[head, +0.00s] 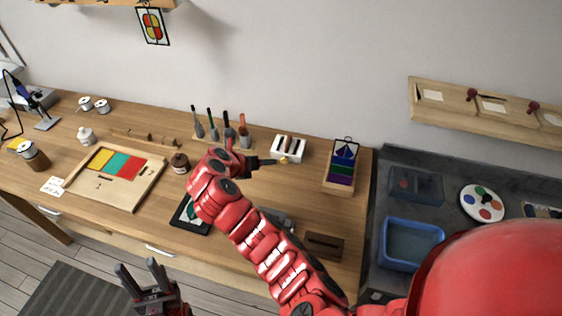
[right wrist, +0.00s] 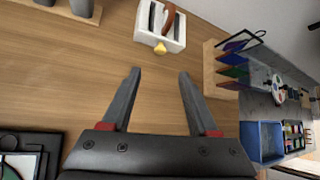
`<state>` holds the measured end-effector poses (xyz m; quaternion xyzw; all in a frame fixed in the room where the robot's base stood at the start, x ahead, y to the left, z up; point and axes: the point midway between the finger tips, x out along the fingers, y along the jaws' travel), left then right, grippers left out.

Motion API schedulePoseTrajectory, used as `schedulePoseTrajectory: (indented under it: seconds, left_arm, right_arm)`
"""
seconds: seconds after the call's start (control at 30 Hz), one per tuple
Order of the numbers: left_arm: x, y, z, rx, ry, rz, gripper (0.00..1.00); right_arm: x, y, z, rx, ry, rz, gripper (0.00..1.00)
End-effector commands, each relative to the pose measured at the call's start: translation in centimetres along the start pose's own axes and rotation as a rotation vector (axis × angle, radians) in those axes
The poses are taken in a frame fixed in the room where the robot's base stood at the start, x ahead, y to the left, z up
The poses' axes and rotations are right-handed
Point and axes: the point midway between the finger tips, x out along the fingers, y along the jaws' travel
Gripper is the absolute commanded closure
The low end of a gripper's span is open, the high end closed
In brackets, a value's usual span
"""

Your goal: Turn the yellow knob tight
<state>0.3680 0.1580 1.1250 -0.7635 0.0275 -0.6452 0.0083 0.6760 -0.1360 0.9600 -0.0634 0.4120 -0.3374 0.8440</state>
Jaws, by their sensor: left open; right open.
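The yellow knob (right wrist: 160,48) sits on the near face of a white block (right wrist: 149,22) with slots in its top. In the head view the knob (head: 284,161) shows small at the front of the white block (head: 287,149). My right gripper (right wrist: 160,73) is open and empty. Its fingertips point at the knob, which shows just beyond them, in line with the gap and not between the fingers. In the head view the right gripper (head: 272,162) is seen side-on left of the knob. My left gripper (head: 143,272) is open and empty, low in front of the table.
Several upright tools (head: 228,130) stand left of the white block. A wooden rack of coloured glass (head: 338,186) stands to its right. A dark frame (head: 190,216) lies below my right arm. A blue basin (head: 408,262) is at the right. Bare wood surrounds the block's front.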

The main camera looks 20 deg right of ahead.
Motion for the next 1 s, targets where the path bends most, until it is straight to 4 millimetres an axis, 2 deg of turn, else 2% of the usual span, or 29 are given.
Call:
schedulePoseTrajectory:
  seconds: [0.03,0.3,0.6,0.8,1.0]
  left_arm:
    - [0.8,0.0,-0.1,0.0,0.001,0.0,0.5]
    - [1.9,-0.1,-0.3,0.0,0.0,0.0,0.5]
    - [2.1,-0.1,-0.3,0.0,0.001,0.0,0.5]
    - [1.9,-0.1,-0.3,0.0,0.0,0.0,0.5]
    - [1.9,-0.1,-0.3,0.0,0.0,0.0,0.5]
  right_arm:
    - [1.1,-0.4,0.1,-0.002,0.007,-0.006,0.4]
    - [6.2,-0.2,0.0,-0.002,0.007,-0.003,0.4]
    - [10.1,-0.1,0.1,0.003,0.003,-0.001,0.4]
    - [11.7,-0.1,0.1,0.004,0.002,-0.001,0.4]
    - [12.2,0.0,0.1,0.0,-0.001,0.003,0.4]
